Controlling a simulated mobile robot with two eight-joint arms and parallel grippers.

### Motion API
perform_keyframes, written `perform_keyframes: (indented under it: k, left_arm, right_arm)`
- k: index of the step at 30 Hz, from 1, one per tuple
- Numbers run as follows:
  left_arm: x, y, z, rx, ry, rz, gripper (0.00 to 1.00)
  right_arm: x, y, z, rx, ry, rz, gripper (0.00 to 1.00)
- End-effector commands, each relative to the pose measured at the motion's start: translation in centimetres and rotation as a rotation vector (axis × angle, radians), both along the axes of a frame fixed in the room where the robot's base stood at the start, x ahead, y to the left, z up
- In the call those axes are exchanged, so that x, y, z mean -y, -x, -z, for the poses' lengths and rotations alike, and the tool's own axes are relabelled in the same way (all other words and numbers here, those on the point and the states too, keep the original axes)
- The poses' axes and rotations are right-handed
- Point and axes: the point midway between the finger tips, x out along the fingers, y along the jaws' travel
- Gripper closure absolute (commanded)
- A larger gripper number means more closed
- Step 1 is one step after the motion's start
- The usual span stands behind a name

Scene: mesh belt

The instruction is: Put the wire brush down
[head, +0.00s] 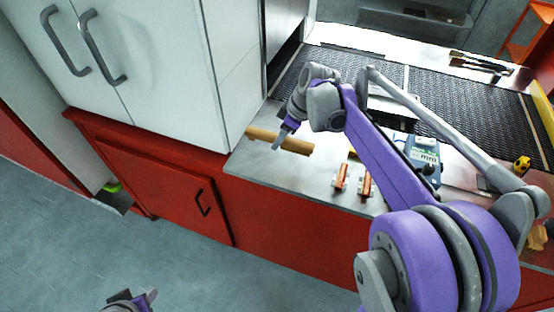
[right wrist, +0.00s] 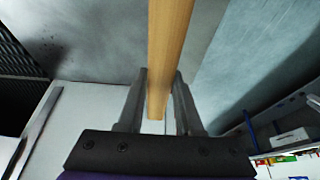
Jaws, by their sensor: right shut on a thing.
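The wire brush shows as a long pale wooden piece (head: 298,146) at the left end of the grey metal counter (head: 315,180); I see no bristles. My right gripper (head: 281,138) reaches down to it from above and is shut on it. In the right wrist view the wood (right wrist: 168,40) runs between the two fingers of the right gripper (right wrist: 158,105). The brush is at or just above the counter top; I cannot tell whether it touches. Part of my left gripper (head: 138,300) shows at the bottom left, away from the counter; its jaws are unclear.
A dark mesh belt (head: 440,85) runs behind the counter. Two small orange-and-metal parts (head: 341,178) and a blue device (head: 424,152) lie right of the brush. A white cabinet (head: 165,60) stands close on the left. Dark tools (head: 480,63) lie on the far ledge.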

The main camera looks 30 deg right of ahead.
Motion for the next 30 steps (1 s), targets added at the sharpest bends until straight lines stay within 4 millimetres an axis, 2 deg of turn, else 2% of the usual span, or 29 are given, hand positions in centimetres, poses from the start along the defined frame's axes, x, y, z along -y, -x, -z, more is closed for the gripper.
perform_keyframes:
  k: [3, 8, 15, 28, 29, 30]
  left_arm:
    - [0.0, 0.1, 0.2, -0.002, 0.0, 0.0, 0.5]
    - [0.0, 0.1, 0.4, -0.002, 0.0, 0.0, 0.5]
    - [0.0, 0.2, 0.6, -0.004, 0.0, 0.0, 0.5]
    - [0.0, 0.4, 1.0, -0.007, 0.0, 0.0, 0.5]
    - [0.0, 0.3, 0.9, -0.006, 0.0, 0.0, 0.5]
    - [0.0, 0.3, 0.9, -0.006, 0.0, 0.0, 0.5]
  right_arm:
    - [0.0, 0.0, 2.2, 0.0, 0.0, 0.001, 1.0]
    - [0.0, 0.0, 3.6, 0.0, 0.0, 0.001, 1.0]
    - [0.0, 0.0, 6.7, 0.0, 0.0, 0.001, 1.0]
    - [0.0, 0.0, 7.4, -0.001, 0.0, 0.002, 1.0]
    - [0.0, 0.0, 7.3, -0.001, 0.001, 0.002, 0.6]
    - [0.0, 0.0, 7.3, -0.001, 0.001, 0.002, 0.53]
